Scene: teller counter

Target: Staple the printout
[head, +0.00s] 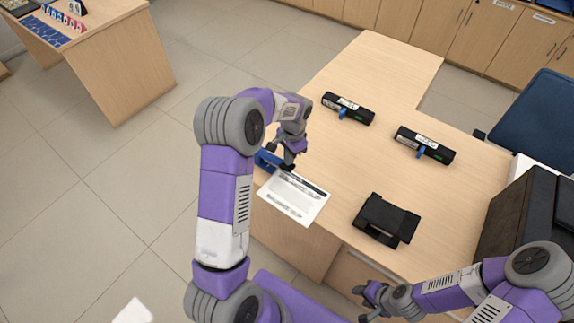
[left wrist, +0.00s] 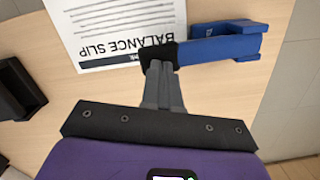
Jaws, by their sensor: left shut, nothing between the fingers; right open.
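The printout (head: 293,199) is a white sheet lying at the front left edge of the counter. In the left wrist view the printout (left wrist: 112,28) shows the heading "BALANCE SLIP". A blue stapler (head: 264,158) lies at its far left corner. In the left wrist view the stapler (left wrist: 222,47) has its black end over the sheet's edge. My left gripper (head: 288,164) is shut and empty, its fingertips (left wrist: 161,66) at the stapler's black end; I cannot tell whether they touch it. My right gripper (head: 366,297) is open and empty, near the counter's front edge.
Two black devices with blue tabs (head: 346,108) (head: 425,146) lie farther back on the counter (head: 330,150). A black stand-like object (head: 387,219) sits right of the printout. A large dark machine (head: 515,225) stands at the right. The counter's middle is clear.

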